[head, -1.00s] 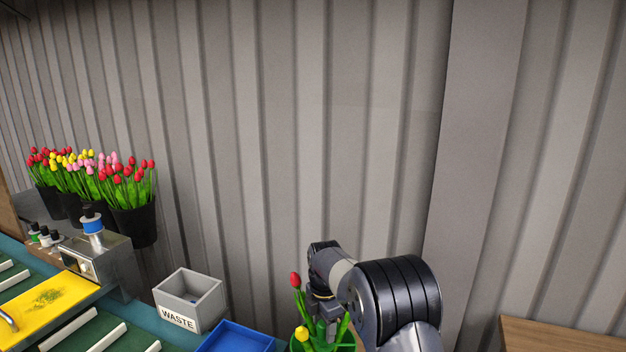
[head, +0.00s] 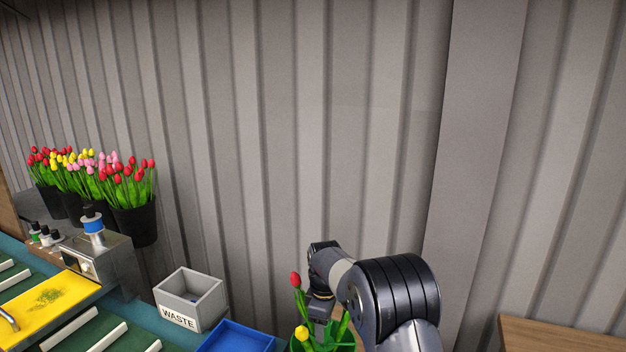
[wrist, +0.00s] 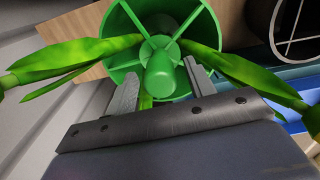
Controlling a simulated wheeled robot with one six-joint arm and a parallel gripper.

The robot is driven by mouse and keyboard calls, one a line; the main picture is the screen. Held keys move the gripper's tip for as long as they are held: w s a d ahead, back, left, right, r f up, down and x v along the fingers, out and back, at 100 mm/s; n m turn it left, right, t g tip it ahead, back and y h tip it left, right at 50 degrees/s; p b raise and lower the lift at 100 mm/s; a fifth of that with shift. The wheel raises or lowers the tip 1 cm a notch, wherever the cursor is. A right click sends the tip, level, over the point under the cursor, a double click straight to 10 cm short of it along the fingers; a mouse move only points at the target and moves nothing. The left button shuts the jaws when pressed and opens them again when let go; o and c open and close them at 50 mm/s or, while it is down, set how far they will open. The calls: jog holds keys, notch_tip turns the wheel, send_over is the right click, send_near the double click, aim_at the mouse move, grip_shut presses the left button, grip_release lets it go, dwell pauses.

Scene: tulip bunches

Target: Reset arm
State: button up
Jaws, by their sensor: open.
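My gripper (wrist: 163,88) is open in the wrist view, with its two grey fingers on either side of a rounded green piece. Behind them is a round green holder (wrist: 123,28) with spokes. Long green leaves (wrist: 80,53) spread out to both sides. In the head view my arm reaches down to the green holder (head: 349,346) at the bottom edge. A red tulip (head: 296,279) and a yellow tulip (head: 302,333) stand there beside my wrist. My fingertips are hidden in that view, and I cannot tell whether they touch the green piece.
A grey waste bin (head: 190,297) and a blue tray (head: 240,338) stand left of the holder. Black buckets of tulips (head: 133,222), a metal box (head: 105,262) and a yellow tray (head: 55,300) are further left. A wooden surface (head: 560,338) is at right. A corrugated wall stands behind.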

jog(key=shift+m, duration=1.2)
jog(key=shift+d+r, duration=0.1)
